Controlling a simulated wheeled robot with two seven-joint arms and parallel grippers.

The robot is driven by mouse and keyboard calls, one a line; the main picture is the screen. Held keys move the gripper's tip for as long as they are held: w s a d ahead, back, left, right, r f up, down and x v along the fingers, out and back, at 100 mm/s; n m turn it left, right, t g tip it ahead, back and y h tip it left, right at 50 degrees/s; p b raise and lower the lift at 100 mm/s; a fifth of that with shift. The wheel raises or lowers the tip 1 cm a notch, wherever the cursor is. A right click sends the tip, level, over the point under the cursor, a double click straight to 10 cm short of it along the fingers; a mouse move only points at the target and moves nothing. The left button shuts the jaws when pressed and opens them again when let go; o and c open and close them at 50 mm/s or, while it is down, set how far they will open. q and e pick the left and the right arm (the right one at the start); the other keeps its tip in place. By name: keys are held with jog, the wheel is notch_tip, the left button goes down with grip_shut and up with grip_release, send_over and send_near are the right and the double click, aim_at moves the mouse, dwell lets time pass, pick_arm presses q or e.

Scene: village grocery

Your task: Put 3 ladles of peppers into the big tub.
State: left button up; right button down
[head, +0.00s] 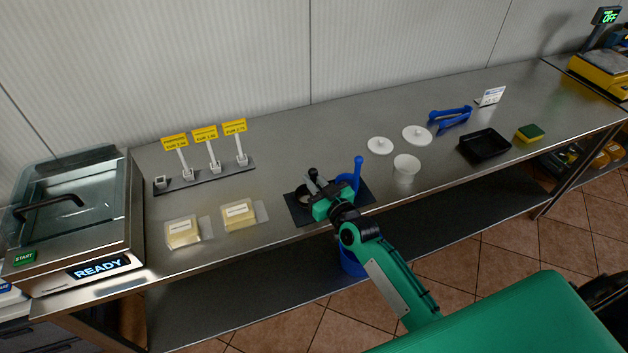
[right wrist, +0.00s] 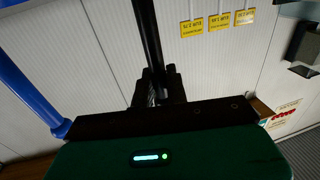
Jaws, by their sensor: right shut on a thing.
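My right gripper (head: 322,192) is over the dark mat (head: 300,214) at the counter's front edge. It is shut on a black handle (head: 312,174), which shows as a black rod rising from the jaws in the right wrist view (right wrist: 147,40). Its lower end is hidden, so I cannot tell whether it is a ladle. A blue upright handle (head: 358,172) stands just right of the gripper and shows at left in the wrist view (right wrist: 28,88). A white tub (head: 406,170) stands open to the right. I cannot make out any peppers. My left gripper is not in view.
Two white lids (head: 380,146) (head: 417,134) lie behind the tub. A black tray (head: 484,144), a sponge (head: 530,132) and blue tongs (head: 450,116) are at right. Yellow price signs (head: 204,134), two cheese-like blocks (head: 183,232) (head: 239,215) and a lidded machine (head: 75,215) are at left.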

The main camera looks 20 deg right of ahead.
jog(key=c, duration=1.4)
grip_release()
jog(key=shift+r, duration=0.15)
jog(key=shift+s+d, duration=0.1)
jog(key=shift+s, duration=0.2)
jog(key=b+v, duration=0.2)
jog(key=v, duration=0.9)
jog(key=shift+s+b, duration=0.2)
jog(key=shift+b, duration=0.2)
jog(key=shift+d, duration=0.1)
